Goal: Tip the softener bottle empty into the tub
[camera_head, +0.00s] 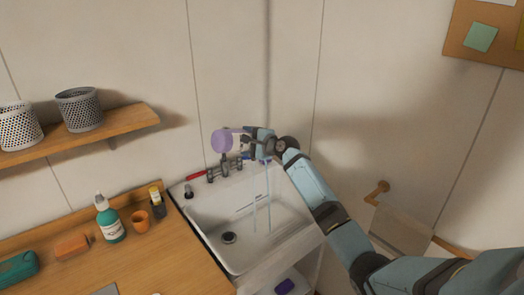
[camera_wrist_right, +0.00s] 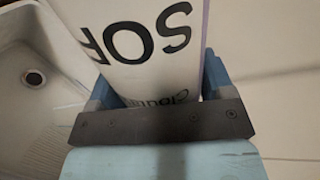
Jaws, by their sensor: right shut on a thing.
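The softener bottle is in my right gripper (camera_head: 264,146), high over the back of the white tub (camera_head: 272,248). In the head view a purple part of the bottle (camera_head: 222,140) sticks out to the left of the gripper, so it looks tipped on its side; the gripper hides much of it. The right wrist view shows its pale label (camera_wrist_right: 140,45) with "SOF" lettering between the fingers. Thin pale blue vertical streaks (camera_head: 254,200) run from below the gripper down into the tub; I cannot tell for sure whether they are liquid. My left gripper is out of view.
A tap (camera_head: 225,163) stands at the tub's back edge, below the bottle. A wooden counter on the left holds a teal bottle (camera_head: 111,222), an orange cup (camera_head: 141,219) and a small dark bottle with a yellow top (camera_head: 156,200). A shelf (camera_head: 95,135) carries mesh baskets.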

